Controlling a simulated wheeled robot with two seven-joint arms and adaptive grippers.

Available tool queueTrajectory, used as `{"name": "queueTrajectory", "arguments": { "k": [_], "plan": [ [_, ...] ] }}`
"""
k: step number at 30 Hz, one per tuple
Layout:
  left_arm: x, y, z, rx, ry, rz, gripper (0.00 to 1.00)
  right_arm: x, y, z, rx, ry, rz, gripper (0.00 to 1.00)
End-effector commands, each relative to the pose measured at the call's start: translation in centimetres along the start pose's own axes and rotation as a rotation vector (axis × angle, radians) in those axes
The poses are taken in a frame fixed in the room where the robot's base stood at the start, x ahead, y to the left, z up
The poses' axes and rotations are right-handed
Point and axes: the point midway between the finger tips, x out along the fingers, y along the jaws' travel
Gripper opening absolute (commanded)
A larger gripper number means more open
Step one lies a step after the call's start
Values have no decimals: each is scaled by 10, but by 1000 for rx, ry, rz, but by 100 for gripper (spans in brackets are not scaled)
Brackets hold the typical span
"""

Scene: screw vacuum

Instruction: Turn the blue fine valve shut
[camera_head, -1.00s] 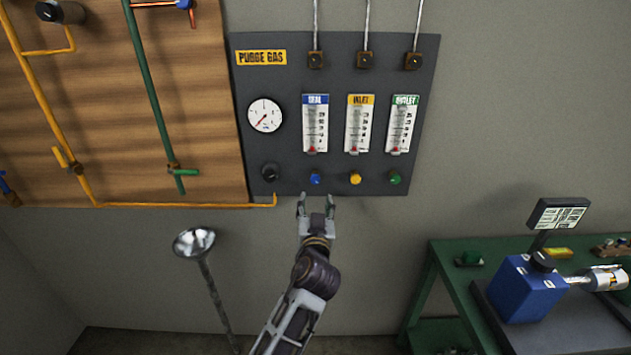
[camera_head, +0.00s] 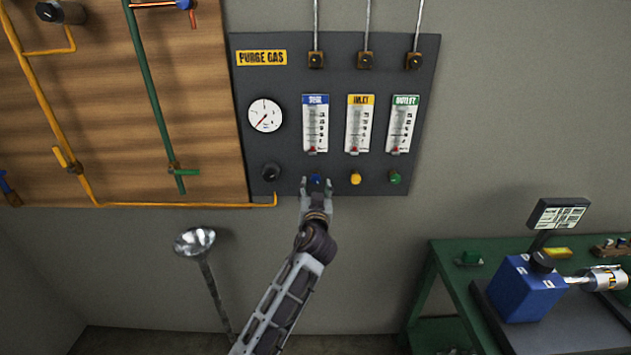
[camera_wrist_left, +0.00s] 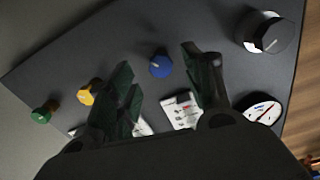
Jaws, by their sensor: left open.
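The blue fine valve (camera_head: 315,179) is a small round knob low on the dark purge gas panel (camera_head: 340,80), under the blue-labelled flowmeter (camera_head: 315,123). My left gripper (camera_head: 317,184) is open, with its two fingers on either side of the blue valve in the head view. In the left wrist view the blue valve (camera_wrist_left: 161,64) shows between the open fingers (camera_wrist_left: 163,75), nearer the right one, with a light mark on its face. I cannot tell whether the fingers touch it. My right gripper is not in view.
A yellow knob (camera_head: 355,178) and a green knob (camera_head: 395,177) sit to the right of the blue one; a black knob (camera_head: 270,172) is to the left. A round gauge (camera_head: 265,115) is above. A green table (camera_head: 450,275) stands at right.

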Motion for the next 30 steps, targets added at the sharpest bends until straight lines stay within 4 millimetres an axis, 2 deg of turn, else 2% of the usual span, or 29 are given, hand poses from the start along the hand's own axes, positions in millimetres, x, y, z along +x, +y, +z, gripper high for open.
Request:
{"name": "queueTrajectory", "arguments": {
  "k": [7, 16, 30],
  "plan": [
    [21, 0, 0, 1, 0, 0, 51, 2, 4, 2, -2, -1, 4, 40],
    [43, 0, 0, 2, 1, 0, 51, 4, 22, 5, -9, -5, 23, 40],
    [52, 0, 0, 0, 0, 0, 51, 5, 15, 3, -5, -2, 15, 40]
  ]
}}
